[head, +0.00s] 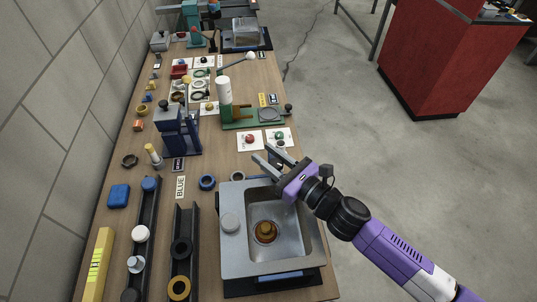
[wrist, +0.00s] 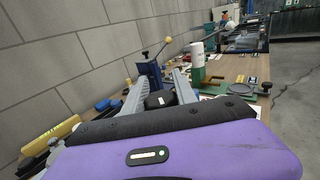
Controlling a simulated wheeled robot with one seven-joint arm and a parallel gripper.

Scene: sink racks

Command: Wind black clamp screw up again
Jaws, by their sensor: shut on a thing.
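My gripper (head: 265,154) is over the back right edge of the metal sink (head: 232,256), its fingers pointing toward the back left. In the wrist view my gripper (wrist: 160,80) has its two grey fingers on either side of a black knob (wrist: 160,99) with a small pale mark, which I take to be the black clamp screw. It is shut on this knob. In the head view the knob shows only as a dark patch between the fingers, mostly hidden. The threads and what the screw presses on are hidden.
A blue press (head: 181,130) stands left of my gripper, and a green stand with a white cylinder (head: 224,92) stands behind it. Cards with small parts (head: 250,140) lie just beyond the fingers. Black rails (head: 184,225) run left of the sink.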

